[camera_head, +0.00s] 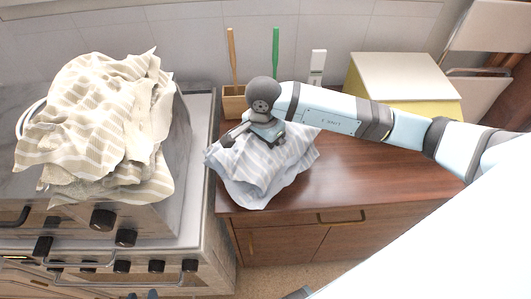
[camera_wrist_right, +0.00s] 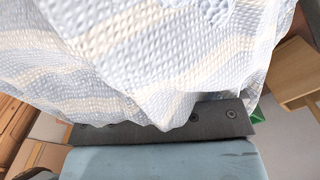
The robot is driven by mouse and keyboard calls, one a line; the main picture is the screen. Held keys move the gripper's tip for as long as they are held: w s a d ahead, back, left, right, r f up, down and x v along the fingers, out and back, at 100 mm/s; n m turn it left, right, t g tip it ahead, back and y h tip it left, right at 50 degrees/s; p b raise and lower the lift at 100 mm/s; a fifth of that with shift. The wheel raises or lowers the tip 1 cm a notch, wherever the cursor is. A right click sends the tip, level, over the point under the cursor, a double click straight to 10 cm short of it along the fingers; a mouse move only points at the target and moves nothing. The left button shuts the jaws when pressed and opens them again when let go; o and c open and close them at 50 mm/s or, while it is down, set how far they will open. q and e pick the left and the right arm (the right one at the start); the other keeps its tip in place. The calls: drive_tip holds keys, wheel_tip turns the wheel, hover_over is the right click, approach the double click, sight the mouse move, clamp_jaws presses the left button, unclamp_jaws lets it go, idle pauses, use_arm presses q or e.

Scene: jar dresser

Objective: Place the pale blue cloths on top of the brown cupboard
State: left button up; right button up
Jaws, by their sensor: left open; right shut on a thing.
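A pale blue cloth with cream stripes (camera_head: 265,175) is at the front left corner of the brown cupboard (camera_head: 375,170) in the head view. My right gripper (camera_head: 243,134) is shut on the cloth from above. The cloth fills much of the right wrist view (camera_wrist_right: 150,60) and hides most of the jaws. I cannot tell how much of it rests on the top. Only small tips of my left gripper (camera_head: 142,295) show at the bottom edge, open and away from the cloth.
A heap of beige-striped cloth (camera_head: 95,125) lies on the stove (camera_head: 205,200) at left. A wooden holder (camera_head: 233,103) with upright brown and green handles and a yellow-and-white box (camera_head: 400,82) stand at the cupboard's back. The top's right front is clear beneath my right arm.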

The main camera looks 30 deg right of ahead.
wheel_tip(320, 180, down, 7)
drive_tip(key=shift+r, duration=0.1)
idle(0.3)
drive_tip(key=shift+f, duration=0.25)
drive_tip(key=o, duration=0.9)
drive_tip(key=shift+r, duration=0.2)
wheel_tip(320, 180, up, 12)
drive_tip(key=shift+b, duration=0.55)
drive_tip(key=shift+s+f, duration=0.1)
